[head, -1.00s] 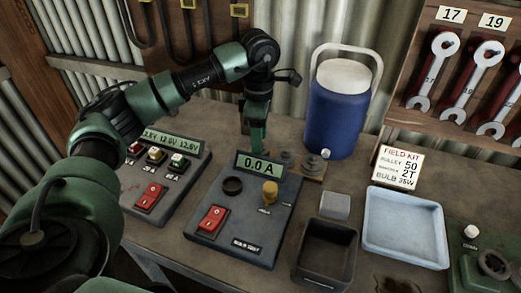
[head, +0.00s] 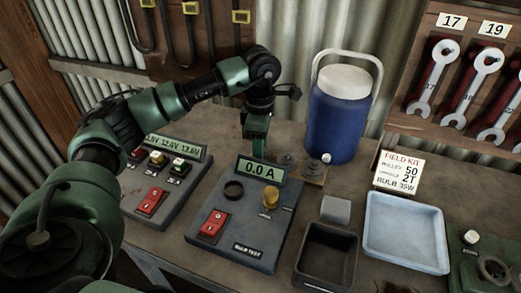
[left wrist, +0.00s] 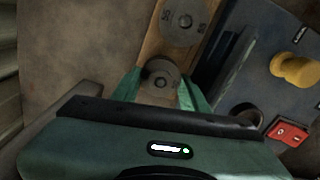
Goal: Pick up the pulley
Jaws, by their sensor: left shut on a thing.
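My left gripper (head: 257,150) is lowered behind the ammeter box, by the wooden board (head: 311,177). The box's display hides part of the fingertips in the head view. In the left wrist view my left gripper (left wrist: 161,88) has its green fingers on both sides of a small grey pulley-like disc (left wrist: 160,76) with a dark centre hole, and is shut on it. The disc lies on or just over the board. A larger grey pulley (left wrist: 184,22) marked 50 lies farther along the board, apart from the fingers. My right gripper is out of view.
The ammeter box (head: 238,225) reads 0.0 A and stands close to the gripper. A blue cooler (head: 337,120) stands behind the board. A sign (head: 400,172) lists pulley 50. A pale blue tray (head: 405,260) and dark open box (head: 327,285) stand to the right.

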